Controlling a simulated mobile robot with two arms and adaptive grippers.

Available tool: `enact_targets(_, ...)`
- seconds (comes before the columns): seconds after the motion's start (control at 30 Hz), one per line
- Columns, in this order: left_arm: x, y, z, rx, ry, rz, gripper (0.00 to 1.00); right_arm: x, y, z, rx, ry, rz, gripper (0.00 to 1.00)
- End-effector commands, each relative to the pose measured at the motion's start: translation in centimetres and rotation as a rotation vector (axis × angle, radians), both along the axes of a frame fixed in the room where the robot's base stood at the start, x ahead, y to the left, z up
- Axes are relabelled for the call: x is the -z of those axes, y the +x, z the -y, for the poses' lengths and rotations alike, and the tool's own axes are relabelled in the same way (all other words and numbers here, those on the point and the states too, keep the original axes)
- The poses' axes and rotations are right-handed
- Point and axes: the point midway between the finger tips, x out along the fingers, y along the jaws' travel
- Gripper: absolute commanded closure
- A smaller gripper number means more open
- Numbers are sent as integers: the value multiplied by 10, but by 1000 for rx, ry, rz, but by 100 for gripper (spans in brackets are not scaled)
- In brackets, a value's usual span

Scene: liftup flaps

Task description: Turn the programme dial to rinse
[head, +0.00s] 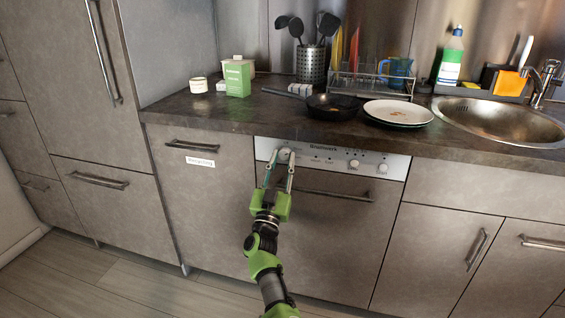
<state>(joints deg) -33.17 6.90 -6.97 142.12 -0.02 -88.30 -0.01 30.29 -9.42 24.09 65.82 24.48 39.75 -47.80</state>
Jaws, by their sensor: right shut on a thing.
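The dishwasher (330,232) is built in under the counter, with a light control strip (325,159) along its top edge. The programme dial (284,153) is at the strip's left end. My right gripper (285,158) reaches up to it from below, its two fingers shut on the dial from either side. The fingers hide part of the dial, and its setting is too small to read. Two smaller round knobs (354,164) sit at the strip's right. My left gripper is not in view.
The dishwasher's bar handle (335,190) runs below the strip, close to my right gripper. The dark counter (215,112) overhangs above it, bearing a pan (332,107), plates (398,112) and a green carton (237,78). The sink (500,120) is at right. Floor at lower left is clear.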

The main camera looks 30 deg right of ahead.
Motion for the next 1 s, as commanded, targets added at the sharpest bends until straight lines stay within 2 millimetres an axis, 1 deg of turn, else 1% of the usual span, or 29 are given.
enact_targets(0.13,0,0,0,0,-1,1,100,-1,1,0,-1,0,0,97)
enact_targets(0.17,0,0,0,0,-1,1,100,-1,1,0,-1,0,0,73)
enact_targets(0.2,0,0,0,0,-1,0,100,-1,1,0,-1,0,0,62)
enact_targets(0.23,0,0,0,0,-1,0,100,-1,1,0,-1,0,0,58)
enact_targets(0.73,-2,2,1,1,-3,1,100,-1,0,0,-1,-6,-7,58)
enact_targets(0.87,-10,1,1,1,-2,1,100,-4,-1,1,1,-47,-54,58)
enact_targets(1.0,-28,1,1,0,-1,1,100,-7,-3,3,0,-145,-167,58)
